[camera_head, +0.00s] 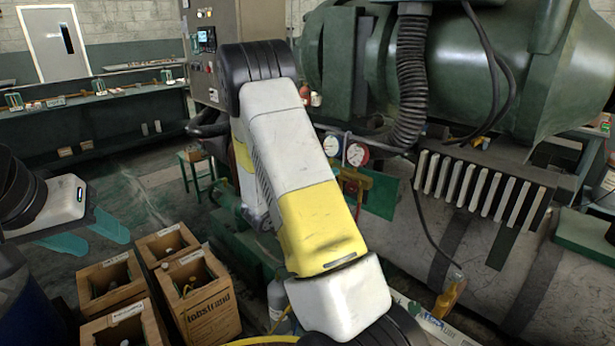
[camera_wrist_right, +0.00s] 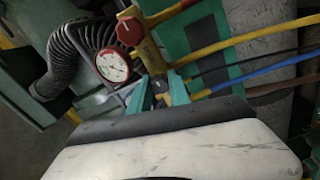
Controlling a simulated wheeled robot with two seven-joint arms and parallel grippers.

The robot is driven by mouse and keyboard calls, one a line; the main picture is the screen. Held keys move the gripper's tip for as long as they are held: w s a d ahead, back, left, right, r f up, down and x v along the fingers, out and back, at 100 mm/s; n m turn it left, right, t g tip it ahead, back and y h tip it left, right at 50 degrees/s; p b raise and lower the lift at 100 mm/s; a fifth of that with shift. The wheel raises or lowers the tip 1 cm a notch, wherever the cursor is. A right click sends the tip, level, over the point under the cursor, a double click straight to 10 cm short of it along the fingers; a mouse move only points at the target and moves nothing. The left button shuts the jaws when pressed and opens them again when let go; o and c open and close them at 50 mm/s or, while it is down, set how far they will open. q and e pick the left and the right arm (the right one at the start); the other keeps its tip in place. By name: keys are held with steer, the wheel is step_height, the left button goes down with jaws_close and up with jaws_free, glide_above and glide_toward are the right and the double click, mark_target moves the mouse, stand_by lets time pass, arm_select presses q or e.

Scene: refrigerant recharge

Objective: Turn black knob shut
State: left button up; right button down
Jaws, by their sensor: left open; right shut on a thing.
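The gauge manifold (camera_wrist_right: 152,50) shows in the right wrist view, with a red knob (camera_wrist_right: 130,31) and a red-rimmed gauge (camera_wrist_right: 112,65). My right gripper (camera_wrist_right: 160,86) has its teal fingers shut on a small part at the manifold's near end. In the head view a blue gauge (camera_head: 332,145) and a red gauge (camera_head: 357,154) show beside my right arm, which hides my right gripper. My left gripper (camera_head: 92,236) is open and empty at the left, away from the manifold.
Wooden crates (camera_head: 207,312) with bottles sit on the floor at lower left. A ribbed black duct (camera_head: 411,85) hangs near the gauges.

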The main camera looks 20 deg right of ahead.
steer(key=shift+f, duration=0.1)
steer(key=c, duration=1.2)
jaws_free()
steer(key=shift+a, duration=0.1)
steer(key=v, duration=0.7)
steer(key=shift+a, duration=0.35)
steer(key=shift+s, duration=0.15)
